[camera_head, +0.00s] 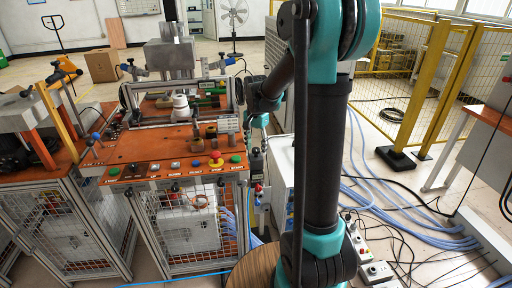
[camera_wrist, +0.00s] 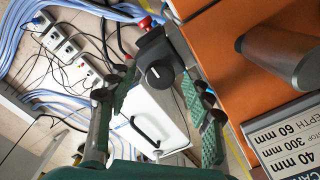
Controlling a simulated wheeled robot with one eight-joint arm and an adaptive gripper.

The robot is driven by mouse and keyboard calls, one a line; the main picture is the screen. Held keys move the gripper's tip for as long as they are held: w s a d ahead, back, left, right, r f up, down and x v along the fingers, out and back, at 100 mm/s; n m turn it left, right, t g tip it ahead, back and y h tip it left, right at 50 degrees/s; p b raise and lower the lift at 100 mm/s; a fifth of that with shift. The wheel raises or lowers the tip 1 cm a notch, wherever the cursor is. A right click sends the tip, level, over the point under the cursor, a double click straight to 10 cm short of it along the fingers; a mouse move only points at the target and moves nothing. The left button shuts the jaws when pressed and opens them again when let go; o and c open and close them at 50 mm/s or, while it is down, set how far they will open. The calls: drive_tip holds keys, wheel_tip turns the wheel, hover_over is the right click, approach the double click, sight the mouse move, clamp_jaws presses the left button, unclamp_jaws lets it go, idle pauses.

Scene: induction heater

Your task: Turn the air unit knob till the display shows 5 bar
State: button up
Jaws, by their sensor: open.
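In the wrist view a round black knob (camera_wrist: 158,73) with a pale mark sits on the dark air unit (camera_wrist: 153,46). My gripper (camera_wrist: 160,82) is open, its green-padded fingers on either side of the knob in the picture. I see no finger touching the knob, and the depth between them is hard to judge. In the head view the air unit (camera_head: 257,162) is a small dark block at the right side of the orange-topped workstation, below my wrist. No pressure reading can be made out in either view.
The orange worktop (camera_wrist: 225,50) with a metal cylinder (camera_wrist: 280,55) lies right of my fingers in the wrist view. A white cabinet (camera_wrist: 150,120) with a black handle stands below the knob. Blue hoses (camera_head: 385,205) and cables lie on the floor. Push buttons (camera_head: 215,160) line the worktop front.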

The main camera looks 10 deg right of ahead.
sight(256, 149)
drive_tip(key=shift+r, duration=0.15)
wheel_tip(256, 149, up, 12)
idle(0.5)
drive_tip(key=s+d+f+n+t, duration=0.2)
drive_tip(key=s+f+n, duration=0.2)
drive_tip(key=s+f, duration=0.5)
drive_tip(key=s+d+f+n+t, duration=0.2)
drive_tip(key=s+f+n, duration=0.3)
drive_tip(key=s+f, duration=0.4)
drive_tip(key=s, duration=0.4)
drive_tip(key=shift+s, duration=0.4)
idle(1.4)
